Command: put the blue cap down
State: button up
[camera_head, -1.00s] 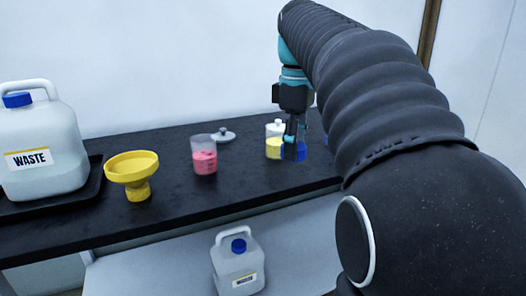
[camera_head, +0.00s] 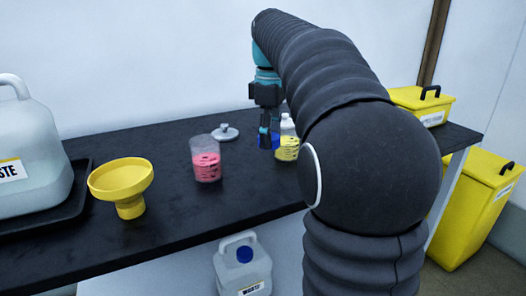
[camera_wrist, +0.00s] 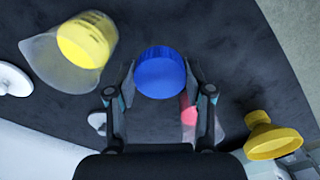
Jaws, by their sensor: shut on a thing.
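The blue cap (camera_head: 262,141) is a short ribbed disc held between my gripper's fingertips. It fills the gap between both fingers in the wrist view (camera_wrist: 160,74). My gripper (camera_head: 268,138) points down over the dark bench (camera_head: 110,230), just left of the beaker of yellow liquid (camera_head: 287,152), and is shut on the cap. The fingers also show in the wrist view (camera_wrist: 160,82). I cannot tell whether the cap touches the bench.
A pink-liquid beaker (camera_head: 206,165), a pale lid (camera_head: 225,133) and a yellow funnel (camera_head: 121,181) stand left of my gripper. A large waste jug (camera_head: 32,150) sits on a black tray (camera_head: 76,187). Yellow bins (camera_head: 472,200) are at the right.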

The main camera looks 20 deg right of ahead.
send_over(262, 164)
notch_tip(262, 164, down, 3)
jog(key=shift+s+r, duration=0.1)
jog(key=shift+r, duration=0.1)
jog(key=shift+f+b, duration=0.35)
jog(key=shift+f, duration=1.7)
jog(key=shift+f, duration=0.45)
jog(key=o, duration=1.2)
notch_tip(262, 164, up, 13)
jog(key=p, duration=0.2)
jog(key=shift+p, duration=0.4)
